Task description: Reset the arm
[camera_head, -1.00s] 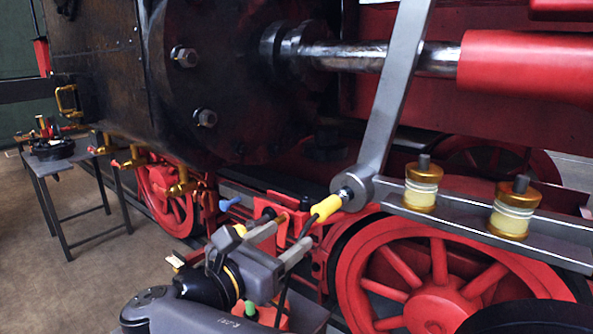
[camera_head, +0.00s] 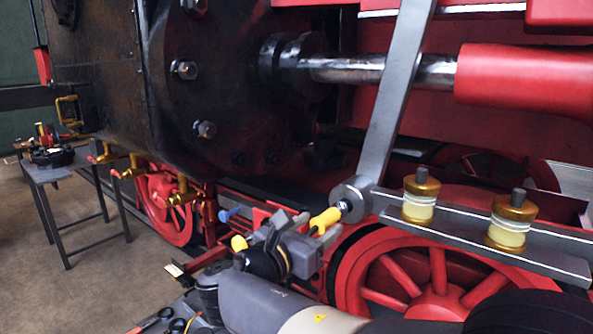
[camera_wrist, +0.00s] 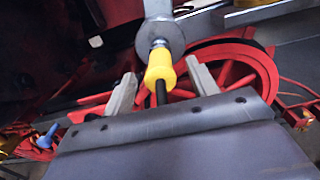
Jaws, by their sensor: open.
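My gripper (camera_head: 303,232) is at the lower middle of the head view, just below and left of a yellow sleeve (camera_head: 325,220). In the wrist view my gripper's two pale fingers (camera_wrist: 163,88) stand apart. The yellow sleeve (camera_wrist: 159,69) shows between and beyond them, with a dark rod or cable below it. The fingers do not appear to touch it. The sleeve sits on a threaded end at the round boss (camera_head: 350,197) of a grey lever. My arm comes in from the bottom of the head view.
Red spoked wheels (camera_head: 432,270) and a grey rail (camera_head: 480,232) with two brass-capped cups (camera_head: 420,195) lie to the right. A dark cylinder (camera_head: 235,90) is above. A small table (camera_head: 36,172) with tools stands at left, with open floor (camera_head: 110,285) near it.

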